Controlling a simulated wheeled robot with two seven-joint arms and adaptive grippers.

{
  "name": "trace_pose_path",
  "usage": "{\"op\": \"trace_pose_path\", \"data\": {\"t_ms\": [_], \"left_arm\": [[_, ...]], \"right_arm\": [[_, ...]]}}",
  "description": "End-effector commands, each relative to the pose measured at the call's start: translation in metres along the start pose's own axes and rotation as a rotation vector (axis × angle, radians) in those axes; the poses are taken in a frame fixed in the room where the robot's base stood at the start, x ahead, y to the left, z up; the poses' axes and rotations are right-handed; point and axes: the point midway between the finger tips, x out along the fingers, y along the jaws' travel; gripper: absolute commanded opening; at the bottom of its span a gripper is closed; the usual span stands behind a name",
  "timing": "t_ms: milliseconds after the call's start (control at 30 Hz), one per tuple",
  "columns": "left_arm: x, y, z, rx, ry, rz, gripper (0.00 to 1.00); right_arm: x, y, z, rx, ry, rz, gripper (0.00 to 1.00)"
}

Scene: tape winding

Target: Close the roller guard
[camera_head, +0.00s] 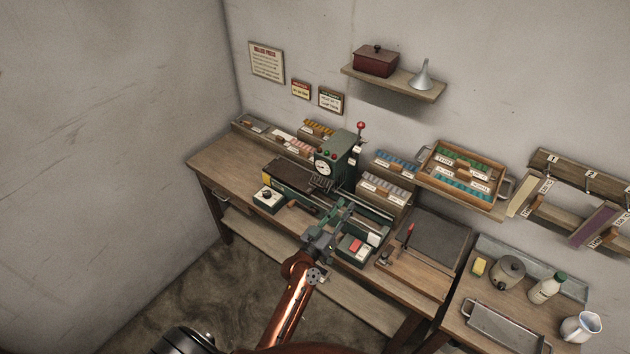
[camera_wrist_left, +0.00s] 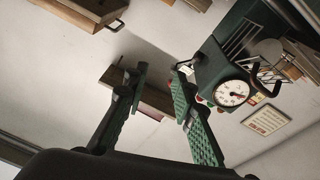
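The green press machine (camera_head: 338,158) with a round dial and a red-knobbed lever stands at the back of the wooden bench. Its dial side also shows in the left wrist view (camera_wrist_left: 212,68), tilted over. A small dark wire frame (camera_head: 320,183) sits below the dial; I cannot tell for sure whether it is the roller guard. Wire parts (camera_wrist_left: 266,76) also show beside the dial in the wrist view. My left gripper (camera_head: 345,208) is over the bench front, in front of the machine and rails. Its green fingers (camera_wrist_left: 157,86) are apart with nothing between them. My right gripper is out of view.
A control box with red and white blocks (camera_head: 352,247) lies just right of my left gripper. A small dial box (camera_head: 268,199) is to its left. Card racks (camera_head: 384,189) and a grey board (camera_head: 436,240) stand further right.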

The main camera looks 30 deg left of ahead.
Motion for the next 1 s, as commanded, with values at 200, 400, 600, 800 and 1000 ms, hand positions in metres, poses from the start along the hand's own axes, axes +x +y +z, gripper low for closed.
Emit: {"op": "trace_pose_path", "data": {"t_ms": [200, 400, 600, 800, 1000], "left_arm": [[0.051, -0.042, -0.079, -0.175, 0.390, -0.252, 0.24], [0.059, -0.098, -0.080, -0.396, 0.583, -0.688, 0.24], [0.048, -0.107, -0.026, -0.557, 0.531, -1.074, 0.24], [0.038, -0.099, 0.004, -0.614, 0.455, -1.244, 0.24], [0.042, -0.118, 0.007, -0.616, 0.446, -1.261, 0.24]], "right_arm": [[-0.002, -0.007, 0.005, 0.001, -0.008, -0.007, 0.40], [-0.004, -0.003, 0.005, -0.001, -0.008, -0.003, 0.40], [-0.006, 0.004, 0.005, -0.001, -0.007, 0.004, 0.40], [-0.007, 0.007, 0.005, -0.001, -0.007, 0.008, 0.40], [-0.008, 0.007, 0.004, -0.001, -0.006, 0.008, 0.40]]}}
